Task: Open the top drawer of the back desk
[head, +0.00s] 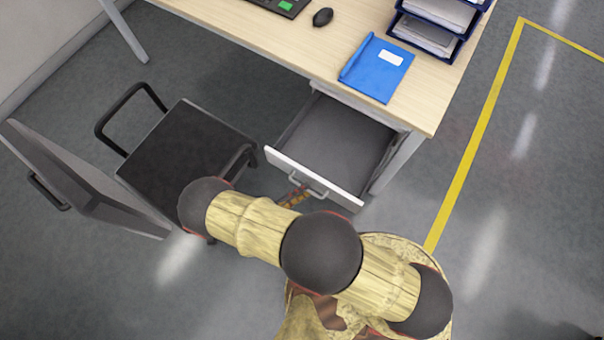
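The light wood desk (300,48) stands at the top of the head view. Its top drawer (335,145), grey inside with a white front (330,185), is pulled well out under the right end and looks empty. A metal bar handle (318,191) is on the drawer front. My arm crosses the lower middle of the view. A small orange and dark part, seemingly my gripper (296,197), shows at the left end of the handle. My arm hides most of it, so I cannot tell whether its fingers are shut or touch the handle.
A black chair (185,150) stands close to the left of the drawer. On the desk are a blue folder (377,68), dark letter trays (430,35) and a mouse (322,17). A yellow floor line (478,130) runs along clear floor at right.

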